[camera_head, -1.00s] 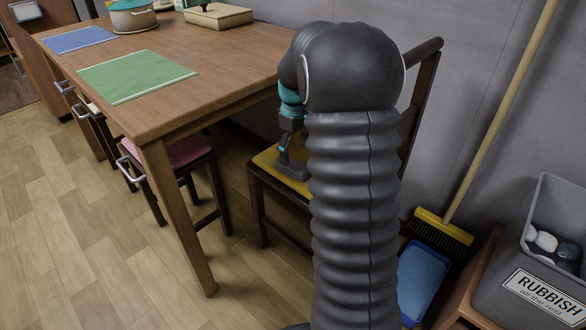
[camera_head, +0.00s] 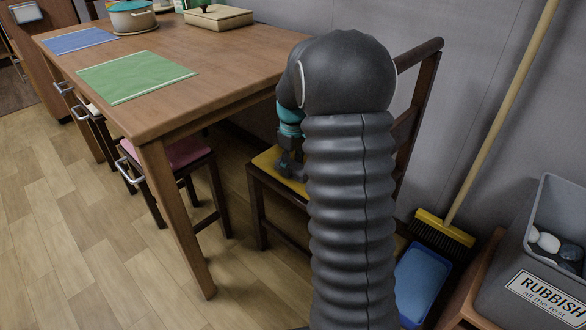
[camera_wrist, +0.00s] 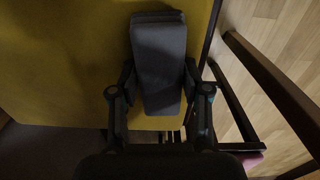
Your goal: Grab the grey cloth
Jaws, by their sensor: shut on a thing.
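The grey cloth (camera_wrist: 159,62) shows in the wrist view as a folded, long dark-grey block over the yellow chair seat (camera_wrist: 60,60). My gripper (camera_wrist: 157,92) has one finger on each side of the cloth and is shut on it near its lower half. In the head view my gripper (camera_head: 291,165) is low over the yellow seat (camera_head: 266,158), and my own arm hides much of it. I cannot tell whether the cloth still touches the seat.
The wooden table (camera_head: 190,97) stands left of the chair, with its edge close to my arm. The chair's dark backrest (camera_head: 425,85) rises to the right. A broom (camera_head: 445,228), blue dustpan (camera_head: 422,278) and rubbish bin (camera_head: 545,260) are at the right.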

